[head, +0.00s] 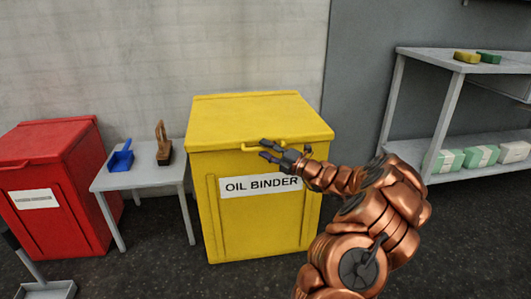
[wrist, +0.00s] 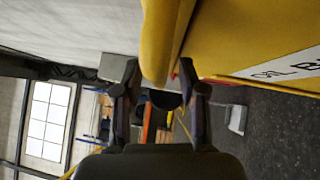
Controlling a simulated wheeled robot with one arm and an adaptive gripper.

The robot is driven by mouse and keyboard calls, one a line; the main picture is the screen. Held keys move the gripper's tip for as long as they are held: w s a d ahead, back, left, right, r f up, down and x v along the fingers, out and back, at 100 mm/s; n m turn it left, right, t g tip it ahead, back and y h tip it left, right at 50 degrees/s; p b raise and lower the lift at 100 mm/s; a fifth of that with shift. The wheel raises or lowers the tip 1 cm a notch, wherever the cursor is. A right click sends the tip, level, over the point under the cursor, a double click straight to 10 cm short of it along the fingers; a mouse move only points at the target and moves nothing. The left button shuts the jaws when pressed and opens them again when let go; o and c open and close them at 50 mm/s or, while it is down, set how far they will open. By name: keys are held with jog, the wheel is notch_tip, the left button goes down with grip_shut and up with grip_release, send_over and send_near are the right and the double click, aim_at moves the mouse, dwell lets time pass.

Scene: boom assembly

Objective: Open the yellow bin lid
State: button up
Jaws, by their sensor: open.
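The yellow bin (head: 230,225) stands against the wall in the head view, with an "OIL BINDER" label on its front. Its lid (head: 260,113) lies flat and closed on top. A yellow handle (head: 248,149) sticks out at the lid's front edge. My gripper (head: 264,149) is open at this handle, reaching in from the right. In the wrist view, a rounded yellow bar (wrist: 158,35), which looks like the handle, runs between the two spread fingers of my gripper (wrist: 160,72). I cannot tell whether either finger touches it.
A red bin (head: 55,170) stands at the left. A small grey table (head: 145,180) beside the yellow bin holds a blue dustpan (head: 121,157) and a brush (head: 164,147). A grey shelf (head: 420,58) with boxes is at the right. Dark floor lies in front.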

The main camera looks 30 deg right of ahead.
jog(key=shift+w+a+r, duration=0.1)
jog(key=shift+w, duration=0.2)
jog(key=shift+c, duration=0.3)
grip_shut()
